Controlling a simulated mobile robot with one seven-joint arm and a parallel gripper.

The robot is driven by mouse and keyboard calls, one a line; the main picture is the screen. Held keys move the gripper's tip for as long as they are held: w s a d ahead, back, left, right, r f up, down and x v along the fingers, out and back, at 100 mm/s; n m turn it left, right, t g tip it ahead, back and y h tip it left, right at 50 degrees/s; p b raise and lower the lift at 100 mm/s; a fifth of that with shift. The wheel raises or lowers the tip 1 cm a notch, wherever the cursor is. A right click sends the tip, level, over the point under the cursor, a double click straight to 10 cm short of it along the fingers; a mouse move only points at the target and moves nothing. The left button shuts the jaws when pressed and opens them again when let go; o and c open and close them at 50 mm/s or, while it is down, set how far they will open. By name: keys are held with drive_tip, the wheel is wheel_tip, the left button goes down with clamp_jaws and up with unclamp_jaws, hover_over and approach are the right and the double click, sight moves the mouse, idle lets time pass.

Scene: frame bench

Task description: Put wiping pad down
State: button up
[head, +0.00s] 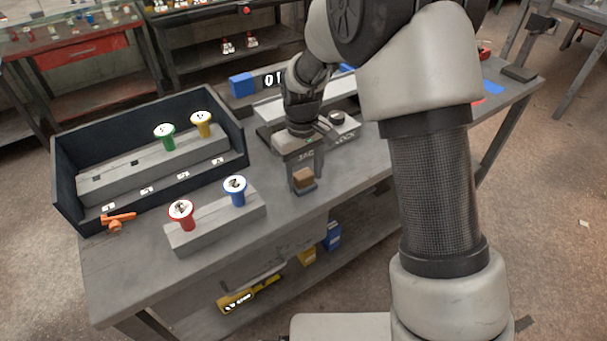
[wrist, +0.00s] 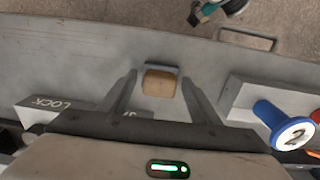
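The wiping pad, a small tan block (head: 304,178) with a grey part along one side, is at the bench top near the front edge. It also shows in the wrist view (wrist: 159,83), between and just beyond my fingertips. My gripper (head: 303,176) points down over it, with one finger on each side. In the wrist view my gripper (wrist: 158,80) shows a narrow gap between each fingertip and the pad, so it looks open. The pad appears to rest on the bench; its underside is hidden.
A grey block with a red knob (head: 181,211) and a blue knob (head: 236,188) stands left of my gripper. Behind it is a dark open-fronted bin (head: 62,165) with green and yellow knobs. An orange part (head: 117,221) lies by its corner. A LOCK-marked fixture (head: 345,128) is close behind.

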sight(303, 174)
drive_tip(key=shift+o, duration=0.5)
drive_tip(key=shift+r, duration=0.1)
wheel_tip(303, 174, up, 12)
drive_tip(key=p, duration=0.2)
drive_tip(key=s+d+r+m+t, duration=0.2)
drive_tip(key=s+d+r+m, duration=0.1)
drive_tip(key=s+d+r, duration=0.7)
drive_tip(key=s+d+r+m+t, duration=0.1)
drive_tip(key=s+d+m, duration=0.1)
drive_tip(key=s, duration=0.4)
drive_tip(key=s+d+r+m+t, duration=0.1)
drive_tip(key=s+d+t, duration=0.1)
drive_tip(key=s, duration=0.5)
drive_tip(key=shift+d+r+m, duration=0.2)
drive_tip(key=shift+r+m, duration=0.05)
drive_tip(key=shift+m, duration=0.15)
wheel_tip(303, 174, up, 11)
drive_tip(key=p, duration=1)
drive_tip(key=shift+p, duration=0.3)
